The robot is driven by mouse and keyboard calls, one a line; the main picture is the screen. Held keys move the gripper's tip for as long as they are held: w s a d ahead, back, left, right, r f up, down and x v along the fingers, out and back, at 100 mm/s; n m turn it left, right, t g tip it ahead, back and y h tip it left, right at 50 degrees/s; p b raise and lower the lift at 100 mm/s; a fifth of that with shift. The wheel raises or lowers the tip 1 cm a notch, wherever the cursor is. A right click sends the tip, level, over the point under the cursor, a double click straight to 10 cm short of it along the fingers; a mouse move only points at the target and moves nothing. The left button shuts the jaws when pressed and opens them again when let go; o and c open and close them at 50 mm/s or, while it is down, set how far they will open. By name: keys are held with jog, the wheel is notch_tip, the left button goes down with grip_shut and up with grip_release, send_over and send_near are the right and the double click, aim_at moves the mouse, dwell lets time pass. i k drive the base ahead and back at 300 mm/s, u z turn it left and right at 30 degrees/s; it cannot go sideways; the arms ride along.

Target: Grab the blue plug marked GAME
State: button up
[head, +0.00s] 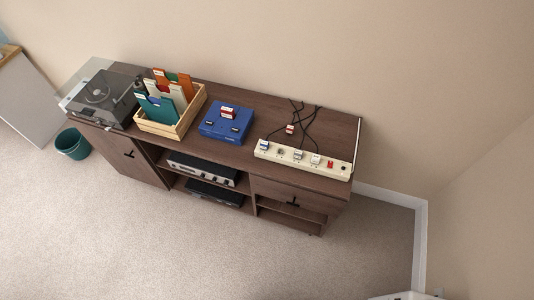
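A cream power strip (302,167) lies near the right end of the dark wooden cabinet top. A blue and white plug (264,146) sits at the strip's left end. Its label is too small to read, so I cannot tell whether it says GAME. To its right along the strip are a grey round socket or plug (281,152) and two pale plugs (298,155) (316,160). A small red and white plug (290,129) lies behind the strip among black cables. My gripper is not in view.
A blue game console (227,124) with a red and white piece on top stands left of the strip. Further left are a wooden record crate (173,125) and a turntable (101,98). The wall is close behind. Open carpet (170,240) lies in front.

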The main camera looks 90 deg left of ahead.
aim_at(265, 145)
jog(key=k, duration=2.7)
jog(key=u, duration=1)
jog(key=i, duration=0.8)
jog(key=z, duration=0.15)
